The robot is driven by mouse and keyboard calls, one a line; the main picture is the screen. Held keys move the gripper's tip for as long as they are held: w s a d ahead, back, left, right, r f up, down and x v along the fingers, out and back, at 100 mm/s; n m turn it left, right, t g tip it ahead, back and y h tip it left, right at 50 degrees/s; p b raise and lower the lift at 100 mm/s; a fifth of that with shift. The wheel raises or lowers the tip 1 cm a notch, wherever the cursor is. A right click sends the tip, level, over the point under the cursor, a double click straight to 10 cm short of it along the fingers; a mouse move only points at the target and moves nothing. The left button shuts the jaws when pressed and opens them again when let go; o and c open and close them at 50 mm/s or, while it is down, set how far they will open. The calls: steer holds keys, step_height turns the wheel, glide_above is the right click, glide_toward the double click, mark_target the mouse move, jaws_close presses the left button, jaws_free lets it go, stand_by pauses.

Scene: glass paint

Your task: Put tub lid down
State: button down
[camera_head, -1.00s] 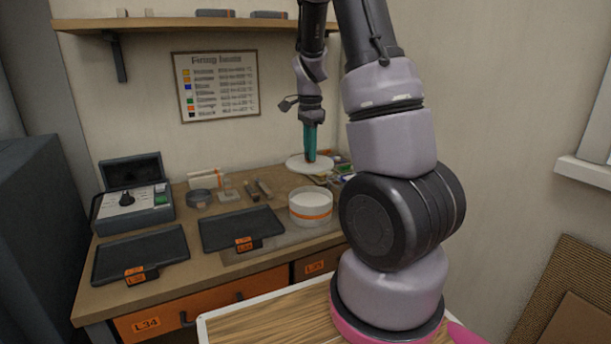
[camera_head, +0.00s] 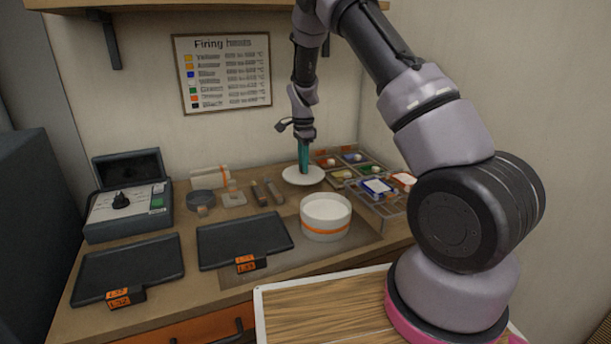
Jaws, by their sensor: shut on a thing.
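The tub lid (camera_head: 296,178) is a flat white disc towards the back of the worktop. My gripper (camera_head: 304,170) points down with teal fingers and is shut on the lid. The lid is at or just above the worktop surface; I cannot tell whether it touches. The white tub (camera_head: 326,217) with an orange band stands in front of the lid and a little to the right. Its top shows white; I cannot make out the contents.
A divided rack (camera_head: 392,208) with coloured paint pots stands right of the lid. Small tools (camera_head: 268,192) and a round grey dish (camera_head: 201,201) lie to its left. Two dark trays (camera_head: 243,238) lie in front. A control box (camera_head: 127,205) stands at left.

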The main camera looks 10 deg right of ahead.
mark_target(303, 174)
steer(key=shift+f, duration=2)
steer(key=shift+f, duration=0.1)
steer(key=c, duration=0.7)
jaws_free()
steer(key=shift+o, duration=0.2)
